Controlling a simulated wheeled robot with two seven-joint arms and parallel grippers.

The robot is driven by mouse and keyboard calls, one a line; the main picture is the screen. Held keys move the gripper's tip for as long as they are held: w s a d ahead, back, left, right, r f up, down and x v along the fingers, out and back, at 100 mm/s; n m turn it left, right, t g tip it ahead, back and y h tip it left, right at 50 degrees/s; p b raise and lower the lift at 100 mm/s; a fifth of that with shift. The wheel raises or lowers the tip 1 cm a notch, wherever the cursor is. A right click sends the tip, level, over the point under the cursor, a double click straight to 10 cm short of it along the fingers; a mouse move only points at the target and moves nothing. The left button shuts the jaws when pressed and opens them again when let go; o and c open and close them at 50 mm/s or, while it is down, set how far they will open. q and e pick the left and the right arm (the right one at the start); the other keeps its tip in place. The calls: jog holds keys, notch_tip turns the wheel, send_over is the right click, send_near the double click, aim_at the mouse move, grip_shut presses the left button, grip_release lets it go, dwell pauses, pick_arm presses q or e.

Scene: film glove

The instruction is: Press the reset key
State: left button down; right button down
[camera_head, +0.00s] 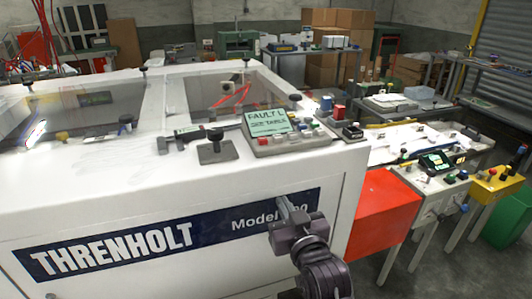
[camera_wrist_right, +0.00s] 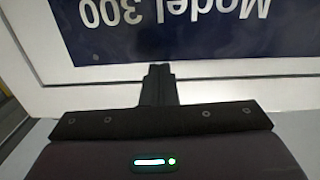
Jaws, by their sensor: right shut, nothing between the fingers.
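A control panel (camera_head: 283,146) sits on top of the white machine (camera_head: 130,190). Its tilted green screen (camera_head: 268,121) reads "FAULT L" with smaller text below. Several small coloured keys line the panel's front and right side. Their labels are too small to read, so I cannot tell which is the reset key. My right gripper (camera_head: 284,205) is shut and empty, in front of the machine's "Model 300" face and below the panel. In the right wrist view its closed fingers (camera_wrist_right: 160,75) point toward the blue name strip (camera_wrist_right: 180,28). My left gripper is not in view.
A black knob (camera_head: 216,148) on a plate stands left of the panel. Red and black buttons (camera_head: 352,131) sit at its right. A red box (camera_head: 384,212) juts from the machine's right side. A second console (camera_head: 438,164) and a yellow button box (camera_head: 497,180) stand farther right.

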jog(key=s+a+r+t+y, duration=0.1)
jog(key=s+r+t, duration=0.2)
jog(key=r, duration=1.1)
jog(key=shift+s+t+y, duration=0.2)
jog(key=shift+t+y, duration=0.1)
jog(key=shift+y, duration=0.1)
jog(key=shift+a, duration=0.1)
notch_tip(320, 180, up, 4)
jog(key=p, duration=0.4)
send_over(265, 149)
jog(key=shift+f, duration=0.1)
notch_tip(265, 149, down, 3)
jog(key=shift+f, duration=0.1)
jog(key=shift+s+f+p, duration=0.1)
jog(key=shift+f+p, duration=0.2)
jog(key=shift+f, duration=0.35)
